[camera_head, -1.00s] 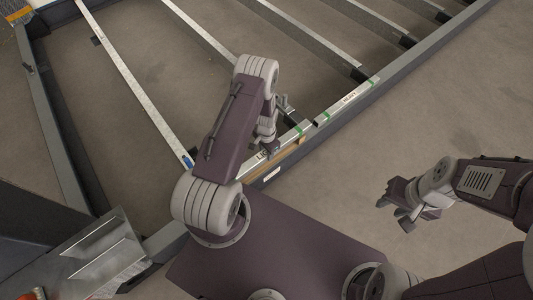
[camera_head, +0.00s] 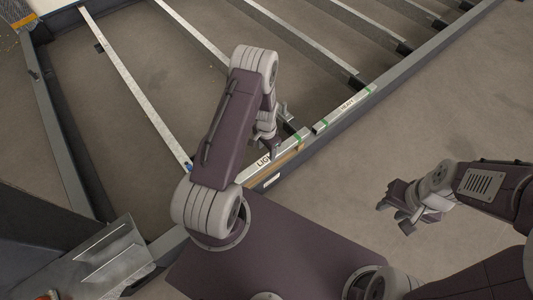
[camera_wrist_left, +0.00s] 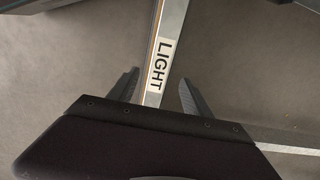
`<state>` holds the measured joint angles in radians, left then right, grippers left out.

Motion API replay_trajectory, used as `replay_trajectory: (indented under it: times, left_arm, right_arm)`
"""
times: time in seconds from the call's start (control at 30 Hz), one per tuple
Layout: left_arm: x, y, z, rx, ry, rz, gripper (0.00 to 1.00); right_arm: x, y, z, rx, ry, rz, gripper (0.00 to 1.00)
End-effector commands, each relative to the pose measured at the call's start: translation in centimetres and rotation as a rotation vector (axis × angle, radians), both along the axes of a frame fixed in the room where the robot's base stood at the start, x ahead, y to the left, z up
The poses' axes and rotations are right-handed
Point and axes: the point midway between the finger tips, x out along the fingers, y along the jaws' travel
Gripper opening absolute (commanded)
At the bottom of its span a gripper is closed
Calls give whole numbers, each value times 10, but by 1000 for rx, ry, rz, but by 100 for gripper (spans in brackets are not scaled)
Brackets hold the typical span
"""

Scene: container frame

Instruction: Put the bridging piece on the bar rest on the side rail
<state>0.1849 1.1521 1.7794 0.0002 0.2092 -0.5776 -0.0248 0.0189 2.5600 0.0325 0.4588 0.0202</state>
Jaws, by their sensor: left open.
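A silver bar marked LIGHT (camera_head: 263,160), with a tan strip along one edge, lies along the grey side rail (camera_head: 330,121). A second silver bar marked HEAVY (camera_head: 347,103), with green marks at its ends, lies further along the rail. I cannot tell for certain which is the bridging piece. My left gripper (camera_head: 281,131) is open above the rail. In the left wrist view its fingers (camera_wrist_left: 158,92) stand apart on both sides of the LIGHT bar (camera_wrist_left: 161,65), in line with its width, apparently without touching. My right gripper (camera_head: 396,212) is open and empty over bare floor.
Several metal slats (camera_head: 135,89) cross the frame beyond the rail. A dark block with a metal plate (camera_head: 105,262) stands at lower left. Grey floor (camera_head: 455,105) to the right of the rail is clear.

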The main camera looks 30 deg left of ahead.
Motion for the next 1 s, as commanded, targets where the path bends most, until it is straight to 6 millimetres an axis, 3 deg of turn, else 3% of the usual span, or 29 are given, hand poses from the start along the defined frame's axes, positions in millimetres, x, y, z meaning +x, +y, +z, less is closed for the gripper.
replay_trajectory:
  times: [0.03,0.1,0.47,0.57,0.63,0.8,0.9,1.0]
  left_arm:
    - [0,0,17,1,-1,0,58]
    - [1,0,29,0,-2,0,58]
    - [1,-2,52,1,-6,10,58]
    - [-2,-13,93,1,-23,59,58]
    - [-11,-26,134,-1,-41,118,58]
    - [-64,-57,220,-17,-77,275,58]
    - [-97,-68,246,-28,-90,349,58]
    - [-119,-74,259,-35,-97,395,58]
  right_arm:
    - [0,0,10,0,0,0,36]
    - [0,0,14,0,0,0,36]
    - [0,0,18,0,0,0,36]
    - [0,0,18,0,0,0,36]
    - [0,0,18,0,0,0,36]
    - [0,0,18,0,0,0,36]
    - [0,0,18,0,0,0,36]
    - [0,0,18,0,0,0,36]
